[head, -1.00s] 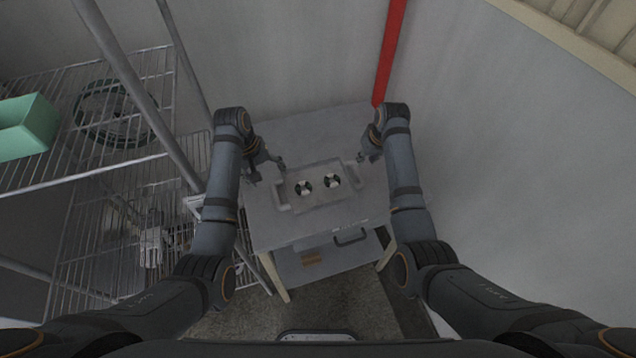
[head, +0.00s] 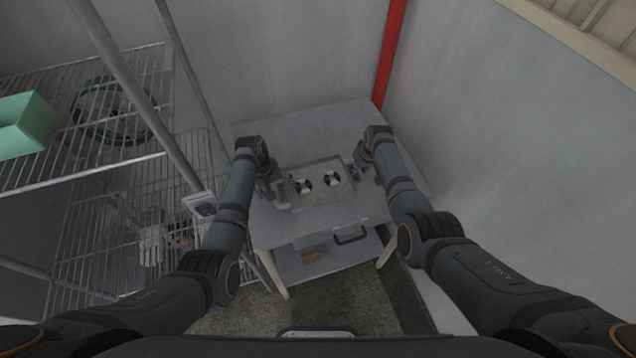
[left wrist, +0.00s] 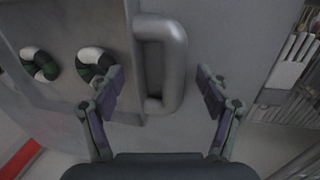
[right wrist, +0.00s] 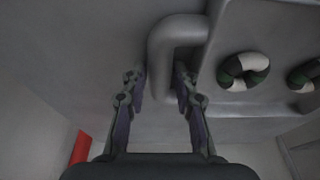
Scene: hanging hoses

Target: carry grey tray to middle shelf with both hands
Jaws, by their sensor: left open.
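The grey tray (head: 318,199) sits on a small grey table, with a handle at each end and two black-and-white round pieces in it. My left gripper (head: 277,182) is at the tray's left end. In the left wrist view its fingers (left wrist: 160,88) stand wide apart on either side of the tray handle (left wrist: 176,62), touching nothing. My right gripper (head: 361,172) is at the right end. In the right wrist view its fingers (right wrist: 160,85) are close together on both sides of the handle bar (right wrist: 163,50) and look shut on it.
A wire shelf rack (head: 165,165) stands at the left, with a green bin (head: 25,125) and a coiled hose (head: 85,135) on an upper shelf and a pale glove-like item (head: 152,245) lower down. A red pipe (head: 390,50) runs down the back wall. The table's back (head: 310,125) is clear.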

